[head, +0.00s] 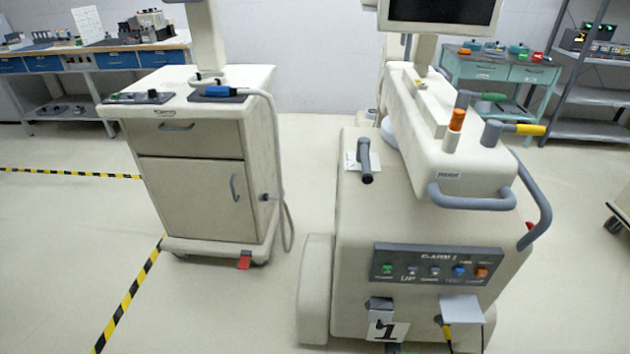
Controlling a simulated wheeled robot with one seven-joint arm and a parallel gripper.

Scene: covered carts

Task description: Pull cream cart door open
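The cream cart (262,160) stands left of centre in the head view, on a low base with casters. Its door (188,199) is the lower front panel and looks shut. A grey vertical handle (234,187) sits near the door's right edge. Above the door is a drawer (185,138) with a horizontal grey handle (177,127), also shut. My gripper is not in view.
A large cream machine (420,230) with grey handles fills the right foreground. A cable hangs down the cart's right side. A red pedal (244,262) juts from its base. Striped tape (125,305) marks the floor. Floor in front of the cart is clear.

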